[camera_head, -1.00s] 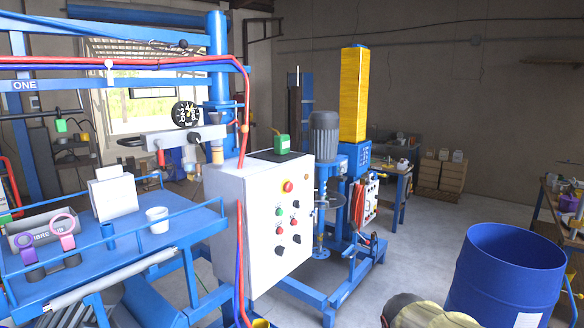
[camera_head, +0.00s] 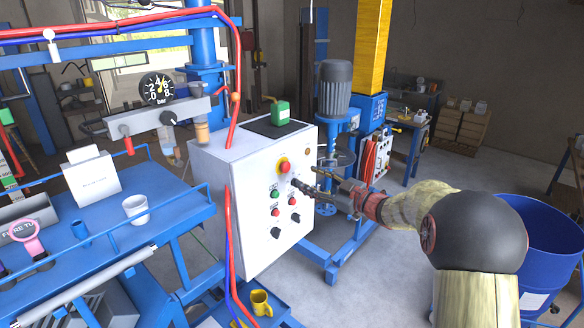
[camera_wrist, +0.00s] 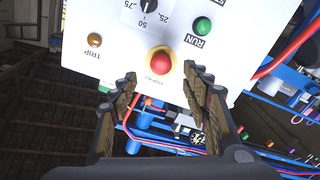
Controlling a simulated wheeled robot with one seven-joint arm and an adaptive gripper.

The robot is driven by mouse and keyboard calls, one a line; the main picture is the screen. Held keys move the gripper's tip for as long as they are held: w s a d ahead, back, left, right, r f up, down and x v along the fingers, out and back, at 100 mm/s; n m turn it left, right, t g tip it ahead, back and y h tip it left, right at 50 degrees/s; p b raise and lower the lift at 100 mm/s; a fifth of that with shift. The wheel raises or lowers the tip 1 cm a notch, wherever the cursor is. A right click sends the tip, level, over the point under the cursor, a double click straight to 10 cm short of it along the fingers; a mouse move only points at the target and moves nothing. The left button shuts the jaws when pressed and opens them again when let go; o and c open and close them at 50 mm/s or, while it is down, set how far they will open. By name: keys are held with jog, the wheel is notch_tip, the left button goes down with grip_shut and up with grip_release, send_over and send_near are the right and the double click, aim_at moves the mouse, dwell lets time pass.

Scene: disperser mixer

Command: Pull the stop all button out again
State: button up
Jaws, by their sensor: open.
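The stop all button (camera_head: 284,167) is a red knob on a yellow ring, high on the front of the white control box (camera_head: 250,220). It also shows in the wrist view (camera_wrist: 160,60), where the panel appears upside down. My gripper (camera_head: 306,180) is in front of the panel, just right of and below the button in the head view. In the wrist view my gripper (camera_wrist: 160,73) is open and empty, its fingers spread to either side of the button. I cannot tell how far the tips are from the panel.
Near the button sit the green run button (camera_wrist: 202,26), the amber trip lamp (camera_wrist: 95,40), a black dial (camera_wrist: 150,5) and more buttons and knobs. Red and blue hoses (camera_head: 229,200) run along the box's left edge. A blue drum (camera_head: 545,230) stands at right.

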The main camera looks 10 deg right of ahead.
aim_at(288, 168)
jog(key=x, duration=0.5)
jog(key=p+x, duration=0.1)
jog(key=x, duration=0.2)
jog(key=shift+s+a+r, duration=0.2)
jog(key=shift+r, duration=0.1)
jog(key=shift+c, duration=1.2)
grip_shut()
